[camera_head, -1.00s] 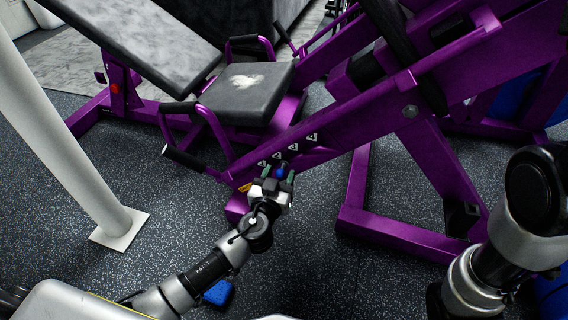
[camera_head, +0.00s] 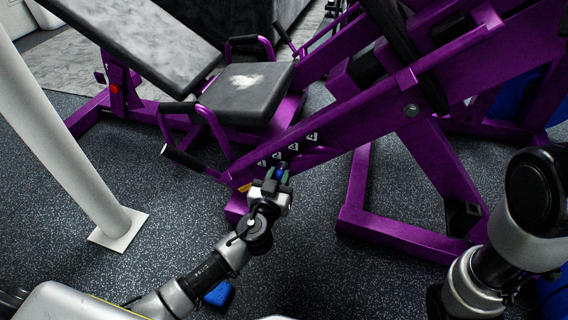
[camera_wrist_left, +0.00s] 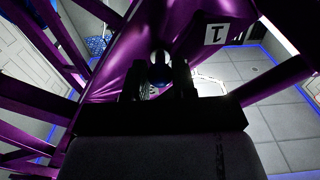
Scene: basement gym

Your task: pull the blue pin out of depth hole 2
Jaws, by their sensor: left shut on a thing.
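The blue pin (camera_head: 281,174) is at the lower end of the purple sloping beam of the leg press machine, by a row of small white number plates (camera_head: 293,147). My left gripper (camera_head: 278,174) is shut on the pin's blue head. In the left wrist view the dark blue pin head (camera_wrist_left: 159,72) shows between the two dark fingers (camera_wrist_left: 159,84), against the purple beam. A plate with the number 1 (camera_wrist_left: 215,34) is to its right. The fingers hide the hole, so I cannot tell how deep the pin sits. My right gripper is out of view; only my right arm shows.
The purple machine frame (camera_head: 400,234) stands on dark speckled floor. Its padded seat (camera_head: 247,88) and black handle (camera_head: 183,157) are near my left gripper. A white post (camera_head: 75,150) rises at the left. A blue object (camera_head: 218,294) lies on the floor beside my left forearm.

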